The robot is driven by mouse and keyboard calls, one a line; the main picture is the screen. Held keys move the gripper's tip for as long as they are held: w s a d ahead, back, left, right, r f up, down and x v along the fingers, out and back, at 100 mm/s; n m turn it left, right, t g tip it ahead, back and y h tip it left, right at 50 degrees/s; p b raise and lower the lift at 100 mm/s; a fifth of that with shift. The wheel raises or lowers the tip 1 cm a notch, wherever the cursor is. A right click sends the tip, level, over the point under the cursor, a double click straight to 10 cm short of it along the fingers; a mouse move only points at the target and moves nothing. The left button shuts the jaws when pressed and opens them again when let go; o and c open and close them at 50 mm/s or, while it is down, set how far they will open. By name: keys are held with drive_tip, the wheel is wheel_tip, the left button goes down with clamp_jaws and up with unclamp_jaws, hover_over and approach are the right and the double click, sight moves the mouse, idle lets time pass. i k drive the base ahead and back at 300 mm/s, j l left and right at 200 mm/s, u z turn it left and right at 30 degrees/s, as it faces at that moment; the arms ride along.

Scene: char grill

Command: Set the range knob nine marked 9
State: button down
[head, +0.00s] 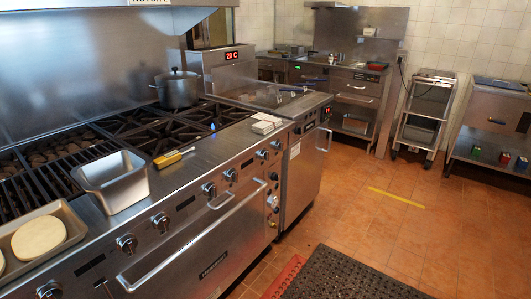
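A steel range (185,210) runs along the left side. A row of dark round knobs with bright rims sits along its front panel, among them a near knob (126,243), a middle knob (209,189) and a far knob (276,145). More small knobs (272,201) sit lower at the right end of the oven front. The number marks are too small to read, so I cannot tell which knob is marked 9 or how it is turned. My gripper is not in view.
A long oven handle (195,237) projects below the knobs. A metal pan (112,181), a tray (70,222) with pale rounds and a yellow-handled tool (173,157) lie on the range top. A pot (177,88) stands behind. A dark mat (350,278) lies on open tiled floor.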

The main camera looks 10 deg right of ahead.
sight(264, 154)
drive_tip(key=i+u, duration=0.3)
drive_tip(key=i, duration=0.25)
drive_tip(key=i+l+u, duration=0.1)
drive_tip(key=i+u, duration=0.15)
drive_tip(key=i, duration=0.25)
drive_tip(key=i+l+u, duration=0.3)
drive_tip(key=i, duration=0.25)
drive_tip(key=j, duration=0.05)
